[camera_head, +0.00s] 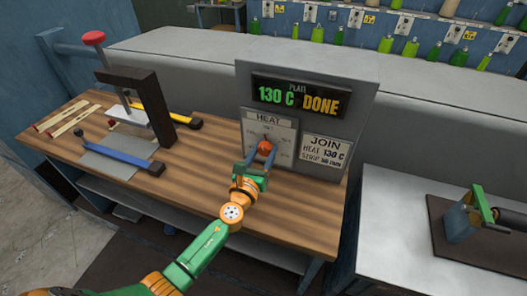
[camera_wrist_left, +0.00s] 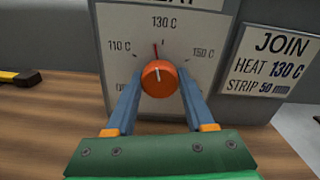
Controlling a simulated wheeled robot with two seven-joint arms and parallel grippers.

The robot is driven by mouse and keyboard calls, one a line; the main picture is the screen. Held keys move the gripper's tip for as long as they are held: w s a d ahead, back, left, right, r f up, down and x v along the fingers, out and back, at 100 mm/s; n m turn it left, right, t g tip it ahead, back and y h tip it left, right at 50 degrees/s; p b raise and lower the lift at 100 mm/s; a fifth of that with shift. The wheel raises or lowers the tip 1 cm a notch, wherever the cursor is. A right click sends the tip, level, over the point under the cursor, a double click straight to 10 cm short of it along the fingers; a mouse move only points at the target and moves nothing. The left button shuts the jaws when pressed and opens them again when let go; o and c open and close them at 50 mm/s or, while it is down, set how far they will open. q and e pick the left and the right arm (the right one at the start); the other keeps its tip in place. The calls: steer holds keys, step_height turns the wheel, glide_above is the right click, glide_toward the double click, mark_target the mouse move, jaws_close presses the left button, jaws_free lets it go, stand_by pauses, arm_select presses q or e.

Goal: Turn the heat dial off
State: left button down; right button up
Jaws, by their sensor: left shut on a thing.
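The heat dial (camera_head: 265,147) is a round orange knob on a white scale plate at the front of the grey control panel. In the left wrist view the dial (camera_wrist_left: 158,78) has its pale mark pointing almost straight up, near the 130 C label. A small red needle stands just above it. My left gripper (camera_head: 262,158) is at the dial, with its blue fingers (camera_wrist_left: 158,92) on either side of the knob and shut on it. The lower left label of the scale is partly hidden by a finger. My right gripper is not in view.
The panel display (camera_head: 299,96) reads 130 C DONE. A JOIN card (camera_head: 325,151) is beside the scale. A press with a red knob (camera_head: 94,38) and blue (camera_head: 122,154) and yellow (camera_head: 168,115) tools occupy the bench's left. A green-plated fixture (camera_head: 482,205) stands on the right table.

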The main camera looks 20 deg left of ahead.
arm_select(q)
steer(key=n+b, duration=0.1)
steer(key=n, duration=0.4)
steer(key=shift+d+n, duration=0.1)
steer(key=shift+n, duration=0.2)
steer(key=n, duration=0.5)
steer(key=shift+n+b, duration=0.3)
steer(key=shift+b, duration=0.05)
steer(key=n, duration=0.5)
steer(key=shift+r, duration=0.25)
steer(key=shift+w+r+n, duration=0.1)
steer(key=shift+r+n, duration=0.1)
steer(key=shift+n, duration=2.2)
steer(key=shift+c, duration=1.3)
jaws_free()
steer(key=shift+d, duration=0.15)
steer(key=shift+f, duration=0.1)
